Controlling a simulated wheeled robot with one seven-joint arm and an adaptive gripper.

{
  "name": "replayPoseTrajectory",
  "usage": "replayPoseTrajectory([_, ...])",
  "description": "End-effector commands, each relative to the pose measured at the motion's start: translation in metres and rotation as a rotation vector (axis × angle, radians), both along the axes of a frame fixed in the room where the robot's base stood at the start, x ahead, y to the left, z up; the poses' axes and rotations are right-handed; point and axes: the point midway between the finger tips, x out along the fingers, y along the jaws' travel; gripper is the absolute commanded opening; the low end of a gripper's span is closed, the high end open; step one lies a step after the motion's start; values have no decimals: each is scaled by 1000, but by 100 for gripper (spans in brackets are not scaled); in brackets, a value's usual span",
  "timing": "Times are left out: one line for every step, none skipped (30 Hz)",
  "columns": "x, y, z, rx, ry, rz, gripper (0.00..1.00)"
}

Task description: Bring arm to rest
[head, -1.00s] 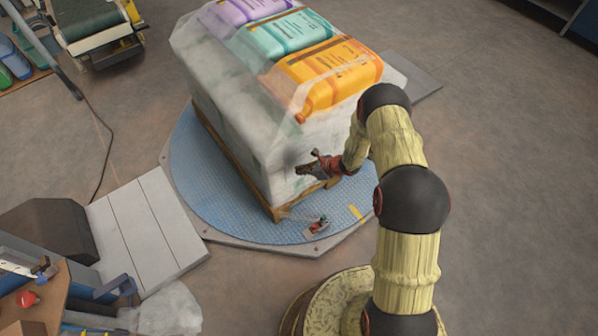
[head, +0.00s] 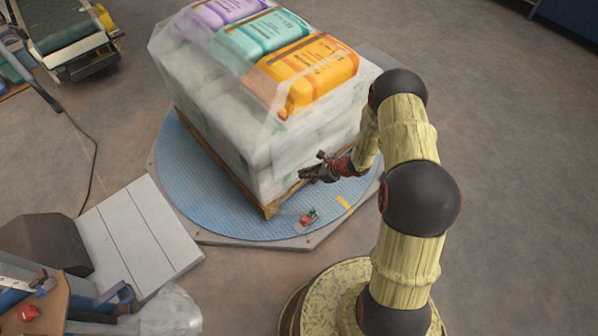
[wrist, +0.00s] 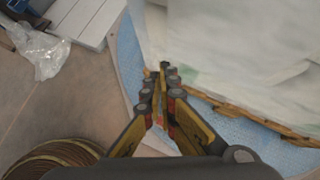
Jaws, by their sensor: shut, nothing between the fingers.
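My gripper (head: 312,174) is in front of the lower right side of a wrapped pallet load (head: 240,125) in the head view. In the wrist view its fingers (wrist: 161,75) come together at the tips, with nothing held. The load is of white sacks in clear film, with purple, teal and orange sacks (head: 308,72) on top. It stands on a wooden pallet (head: 235,180). My arm reaches from the lower right of the head view, bent at the elbow. Whether the gripper touches the film cannot be told.
The pallet stands on a round blue turntable (head: 185,185). A small red and grey item (head: 307,218) lies on its front edge. A grey ramp (head: 140,235), a bench (head: 35,305) and crumpled film (head: 170,312) are at lower left. Floor to the right is clear.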

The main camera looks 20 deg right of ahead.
Motion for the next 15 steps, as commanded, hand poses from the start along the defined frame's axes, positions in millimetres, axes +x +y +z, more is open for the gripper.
replayPoseTrajectory([-3, -2, 5, 0, -1, -1, 0])
replayPoseTrajectory([-4, -2, 6, 0, -1, -1, 0])
replayPoseTrajectory([-5, -3, 7, -1, -1, 0, 0])
replayPoseTrajectory([-6, -3, 8, 0, -1, 1, 0])
replayPoseTrajectory([-7, -3, 8, 0, -1, 1, 0])
replayPoseTrajectory([-7, -3, 9, 0, -1, 1, 0])
replayPoseTrajectory([-8, -3, 9, 0, -1, 1, 0])
replayPoseTrajectory([-8, -3, 8, 0, -1, 1, 0])
replayPoseTrajectory([-8, -3, 8, 0, 0, 1, 0])
replayPoseTrajectory([-8, -3, 8, 0, 0, 1, 0])
replayPoseTrajectory([-8, -3, 8, 0, 0, 1, 0])
replayPoseTrajectory([-8, -3, 8, 0, 0, 1, 0])
replayPoseTrajectory([-8, -3, 8, 0, -1, 1, 0])
replayPoseTrajectory([-8, -3, 8, 0, 0, 1, 0])
replayPoseTrajectory([-8, -3, 8, 0, -1, 1, 0])
